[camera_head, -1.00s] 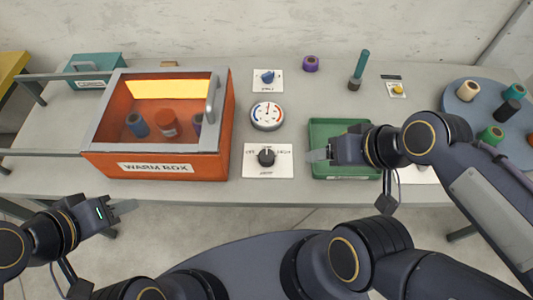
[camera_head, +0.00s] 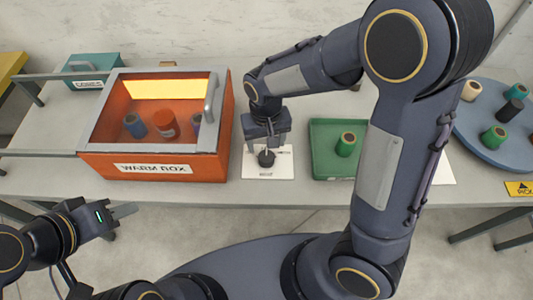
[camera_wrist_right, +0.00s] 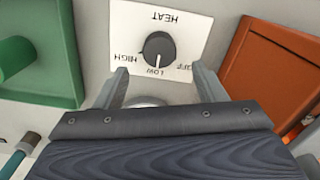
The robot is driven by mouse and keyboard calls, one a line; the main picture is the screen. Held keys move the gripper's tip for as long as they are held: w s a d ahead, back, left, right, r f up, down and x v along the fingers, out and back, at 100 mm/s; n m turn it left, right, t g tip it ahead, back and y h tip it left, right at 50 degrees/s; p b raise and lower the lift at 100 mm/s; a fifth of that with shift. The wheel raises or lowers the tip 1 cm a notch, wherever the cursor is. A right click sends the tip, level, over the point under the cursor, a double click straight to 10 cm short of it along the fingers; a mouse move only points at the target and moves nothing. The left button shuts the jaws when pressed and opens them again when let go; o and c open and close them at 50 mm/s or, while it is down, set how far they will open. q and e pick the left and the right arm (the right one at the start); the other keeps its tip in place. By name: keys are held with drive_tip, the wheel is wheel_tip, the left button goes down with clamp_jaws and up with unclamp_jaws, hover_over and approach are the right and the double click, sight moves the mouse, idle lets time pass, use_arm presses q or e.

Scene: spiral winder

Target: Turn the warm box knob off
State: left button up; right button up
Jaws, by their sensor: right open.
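The warm box (camera_head: 155,168) is an orange box with a glass top on the left of the table. To its right, a black round knob (camera_head: 266,158) sits on a white plate (camera_head: 280,170). In the right wrist view the knob (camera_wrist_right: 158,47) is between the words OFF, LOW and HIGH, and its white mark points to LOW. My right gripper (camera_head: 262,146) is open and empty above the knob; its fingers (camera_wrist_right: 159,70) are either side of it in the wrist view, apart from it. My left gripper (camera_head: 123,211) hangs in front of the table's left part, away from the knob.
A green tray (camera_head: 325,165) with a green spool (camera_head: 346,145) stands right of the knob plate. A round blue-grey turntable (camera_head: 470,135) with several spools is at the far right.

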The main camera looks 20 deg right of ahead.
sight(267, 156)
wheel_tip(267, 156, down, 7)
drive_tip(key=shift+r, duration=0.15)
drive_tip(key=c, duration=1)
drive_tip(key=shift+b, duration=0.3)
drive_tip(key=n+b, duration=0.1)
drive_tip(key=n, duration=0.4)
drive_tip(key=shift+n, duration=0.3)
drive_tip(key=n, duration=0.6)
drive_tip(key=shift+n, duration=0.3)
